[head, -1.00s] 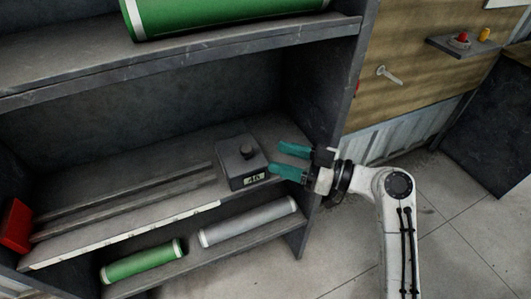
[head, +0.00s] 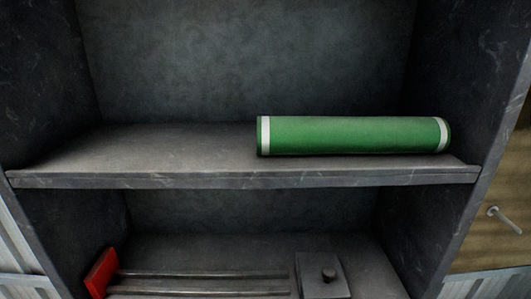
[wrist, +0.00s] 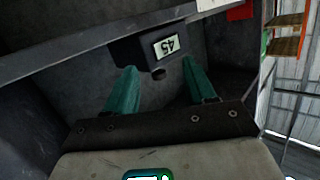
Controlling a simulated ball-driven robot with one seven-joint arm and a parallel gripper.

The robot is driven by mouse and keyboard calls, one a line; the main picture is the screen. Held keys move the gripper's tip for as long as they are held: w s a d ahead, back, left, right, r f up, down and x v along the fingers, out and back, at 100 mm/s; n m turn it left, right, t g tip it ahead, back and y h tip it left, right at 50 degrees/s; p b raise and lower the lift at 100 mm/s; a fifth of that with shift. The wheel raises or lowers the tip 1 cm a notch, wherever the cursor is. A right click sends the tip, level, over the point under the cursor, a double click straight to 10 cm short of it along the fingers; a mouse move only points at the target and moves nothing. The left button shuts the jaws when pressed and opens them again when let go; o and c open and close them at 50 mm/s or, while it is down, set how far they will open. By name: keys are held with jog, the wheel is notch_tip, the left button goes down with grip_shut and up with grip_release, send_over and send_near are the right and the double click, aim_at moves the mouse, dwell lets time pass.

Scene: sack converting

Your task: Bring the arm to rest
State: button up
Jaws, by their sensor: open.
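My gripper (wrist: 158,90) shows in the wrist view with its two teal fingers spread apart and nothing between them. Beyond the fingertips is a dark box (wrist: 150,48) with a knob and a small display reading 45; it appears upside down there. The same box (head: 322,278) sits on the lower shelf in the head view. My gripper and arm are out of the head view. I cannot tell the exact gap between the fingers and the box.
A green roll with white end bands (head: 352,136) lies on the upper shelf (head: 150,160). Two rails (head: 200,275) and a red block (head: 101,272) are on the lower shelf. Side walls enclose the shelves. A wooden panel (head: 500,235) with a handle stands at right.

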jog(key=s+f+m+g+h+p, duration=0.4)
jog(key=s+f+g+h, duration=0.25)
jog(key=s+f, duration=0.5)
jog(key=s+d+r+m+g+h+p, duration=0.1)
jog(key=s+d+m+g+h, duration=0.1)
jog(key=s, duration=0.4)
jog(key=s+d+m+g+h, duration=0.2)
jog(key=s+d, duration=0.1)
jog(key=s, duration=0.3)
jog(key=shift+s+r+p, duration=0.35)
jog(key=shift+p, duration=0.05)
